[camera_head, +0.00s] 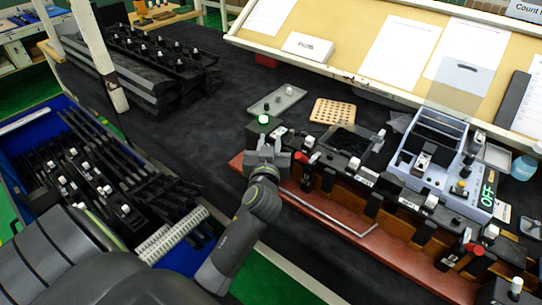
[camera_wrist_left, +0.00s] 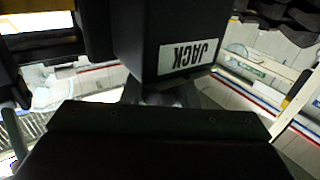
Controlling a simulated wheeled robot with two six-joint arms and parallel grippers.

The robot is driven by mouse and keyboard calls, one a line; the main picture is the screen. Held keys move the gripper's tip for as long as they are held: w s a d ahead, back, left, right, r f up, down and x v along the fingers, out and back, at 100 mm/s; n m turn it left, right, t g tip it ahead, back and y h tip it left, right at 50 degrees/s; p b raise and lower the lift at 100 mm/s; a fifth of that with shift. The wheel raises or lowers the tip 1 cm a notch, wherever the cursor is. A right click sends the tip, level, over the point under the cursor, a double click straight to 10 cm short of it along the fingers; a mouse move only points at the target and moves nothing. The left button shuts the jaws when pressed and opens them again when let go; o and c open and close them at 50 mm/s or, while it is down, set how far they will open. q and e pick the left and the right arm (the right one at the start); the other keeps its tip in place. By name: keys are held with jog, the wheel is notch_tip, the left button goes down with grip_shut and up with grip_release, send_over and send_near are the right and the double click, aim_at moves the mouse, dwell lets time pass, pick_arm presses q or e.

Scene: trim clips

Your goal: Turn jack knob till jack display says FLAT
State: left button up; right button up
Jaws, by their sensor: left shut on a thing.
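In the left wrist view the box (camera_wrist_left: 135,40) carries a white label reading JACK, seen upside down. My left gripper (camera_head: 267,152) is at the near side of this box, shut on what looks like the jack knob, a small greyish part (camera_wrist_left: 165,98) below the label. The gripper mostly hides the knob. I cannot read FLAT or any other jack display text. My right gripper is not in view.
The red-brown rail (camera_head: 335,218) with several dark clips runs right from the jack. A bent metal rod (camera_head: 330,212) lies along it. A grey-blue unit (camera_head: 425,160) has a green OFF display (camera_head: 488,188). A blue bin (camera_head: 22,138) of dark trims stands left. Dark mat (camera_head: 225,130) is clear left of the jack.

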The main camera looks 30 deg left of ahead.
pick_arm(q)
jog(key=shift+n+g+y+b, duration=0.85)
jog(key=shift+y+b, duration=0.25)
jog(key=shift+b, duration=0.25)
jog(key=shift+s+a+r+n+g+y+b, duration=0.1)
jog(key=shift+n+g+y+b, duration=0.2)
jog(key=shift+n+y, duration=0.1)
jog(key=o, duration=1)
jog(key=shift+f, duration=0.2)
